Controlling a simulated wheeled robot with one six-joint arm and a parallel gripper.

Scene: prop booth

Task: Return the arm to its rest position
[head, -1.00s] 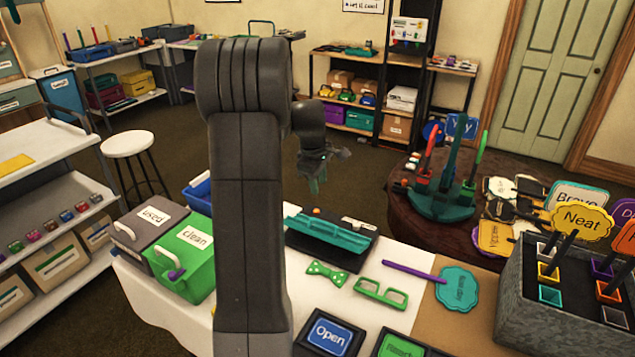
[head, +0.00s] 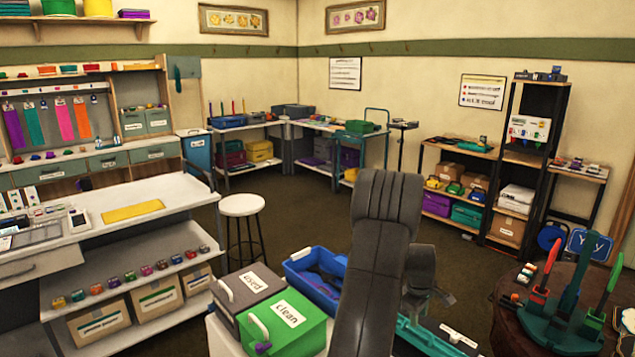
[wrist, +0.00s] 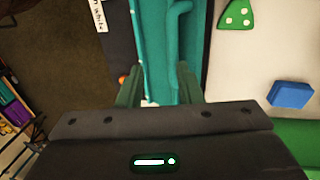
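My arm (head: 375,260) rises in front of the head camera and bends over away from it. My gripper (head: 428,298) hangs beyond it, small and partly hidden behind the arm in the head view. In the wrist view my gripper (wrist: 160,92) shows two dark green fingers set apart, with no object seen held between them. Below them lies a long teal tray (wrist: 160,40) on a dark base. The tray also shows in the head view (head: 425,340), partly covered by my arm. I cannot tell the exact gap between fingertips and tray.
A green "clean" bin (head: 292,318), a grey "used" bin (head: 252,287) and a blue crate (head: 318,275) stand left of my arm. A white stool (head: 242,206) stands behind. A round table (head: 510,325) is at right.

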